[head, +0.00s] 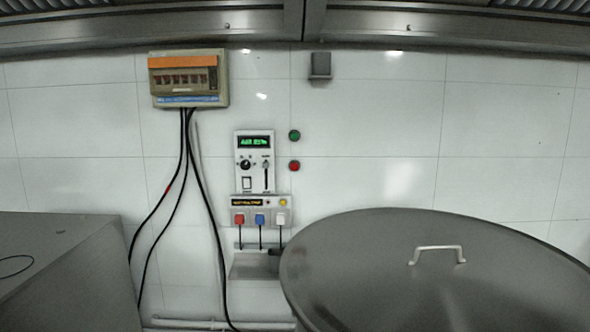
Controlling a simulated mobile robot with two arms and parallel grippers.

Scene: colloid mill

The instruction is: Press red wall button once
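The red wall button (294,166) is a small round button in a dark ring on the white tiled wall, near the middle of the head view. A matching green button (294,135) sits directly above it. To their left is a white control panel (254,160) with a green lit display, a knob, a slider and a switch. Neither of my grippers shows in the head view.
A large round steel lid (400,290) with a handle (437,255) fills the lower right. A grey metal cabinet (70,270) stands at lower left. A breaker box (188,78) with hanging black cables is above left. Coloured plugs (260,219) sit below the panel.

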